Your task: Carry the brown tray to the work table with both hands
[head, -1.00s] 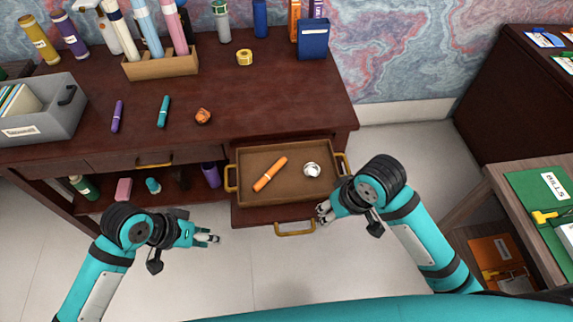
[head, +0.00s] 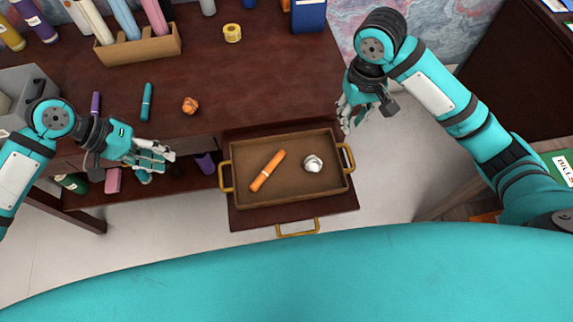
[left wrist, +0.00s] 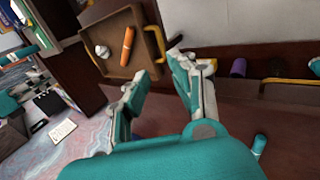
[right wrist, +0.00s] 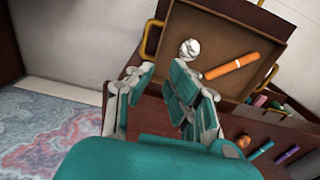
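The brown tray (head: 233,170) rests on the pulled-out drawer of the dark desk, with a brass handle at each side. It holds an orange marker (head: 267,170) and a crumpled silvery-white ball (head: 313,163). My left gripper (head: 160,160) is open and empty, left of the tray and apart from its left handle (head: 226,176). My right gripper (head: 346,122) is open and empty, above and right of the tray, apart from its right handle (head: 347,158). The tray also shows in the left wrist view (left wrist: 118,50) and the right wrist view (right wrist: 215,35).
The desk top (head: 255,85) carries a teal marker (head: 146,102), an orange crumpled ball (head: 190,105), yellow tape (head: 232,33) and a wooden holder (head: 140,48). A green folder (head: 563,168) lies on a surface at the right. Pale floor lies between.

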